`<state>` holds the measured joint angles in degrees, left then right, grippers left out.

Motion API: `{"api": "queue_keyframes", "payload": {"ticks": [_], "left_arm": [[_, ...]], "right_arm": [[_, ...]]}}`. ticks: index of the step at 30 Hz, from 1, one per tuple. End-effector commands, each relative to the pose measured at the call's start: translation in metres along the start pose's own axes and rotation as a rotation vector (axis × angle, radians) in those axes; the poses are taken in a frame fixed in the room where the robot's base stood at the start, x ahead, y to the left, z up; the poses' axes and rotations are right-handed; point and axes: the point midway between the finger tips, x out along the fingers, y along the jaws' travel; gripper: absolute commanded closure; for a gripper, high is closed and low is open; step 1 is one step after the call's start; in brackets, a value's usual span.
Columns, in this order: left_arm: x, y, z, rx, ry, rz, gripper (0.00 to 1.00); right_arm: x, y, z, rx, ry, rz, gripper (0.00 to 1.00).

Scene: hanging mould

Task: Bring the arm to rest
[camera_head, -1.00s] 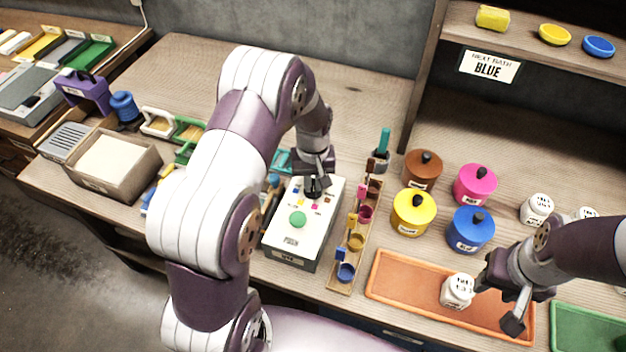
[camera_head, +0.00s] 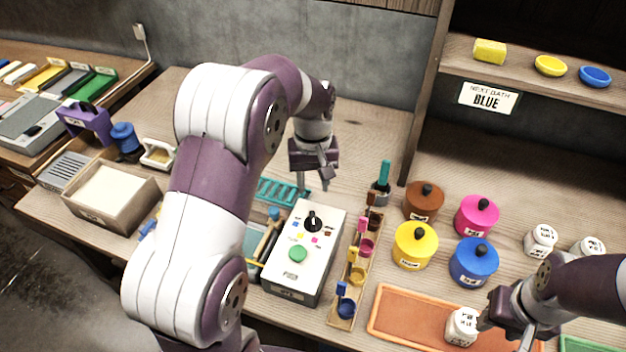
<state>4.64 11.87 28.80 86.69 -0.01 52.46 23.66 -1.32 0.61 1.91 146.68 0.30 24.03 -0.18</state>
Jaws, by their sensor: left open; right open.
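My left arm comes in from the lower left and arches over the bench. Its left gripper (camera_head: 325,178) is open and empty, in the air above and behind the white control box (camera_head: 287,275). The box has a black knob (camera_head: 312,221) and a green button (camera_head: 298,254), and the gripper is apart from both. My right gripper (camera_head: 504,325) is open at the lower right, above the orange tray (camera_head: 408,318). A white labelled jar (camera_head: 461,327) stands in that tray, just left of the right gripper. I cannot tell whether they touch.
Brown (camera_head: 423,201), pink (camera_head: 477,215), yellow (camera_head: 415,246) and blue (camera_head: 473,262) lidded pots stand right of a rack of small cups (camera_head: 346,308). A sign reading "NEXT BATH BLUE" (camera_head: 488,98) hangs below the shelf. The bench behind the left gripper is clear.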

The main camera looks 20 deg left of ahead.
Motion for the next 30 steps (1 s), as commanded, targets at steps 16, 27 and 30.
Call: {"api": "queue_keyframes", "payload": {"ticks": [16, 27, 30], "left_arm": [[-0.009, 0.000, 0.000, 0.000, -0.001, -0.001, 0.60], [0.021, -0.024, 0.086, 0.383, 0.081, 0.024, 0.60], [0.022, -0.036, 0.127, 0.468, 0.096, 0.026, 0.60]], "right_arm": [[0.001, 0.000, 0.000, 0.000, 0.000, 0.000, 0.57], [0.001, 0.000, 0.000, 0.000, 0.000, 0.000, 0.57], [0.001, 0.000, 0.000, 0.000, 0.000, 0.000, 0.57]]}}
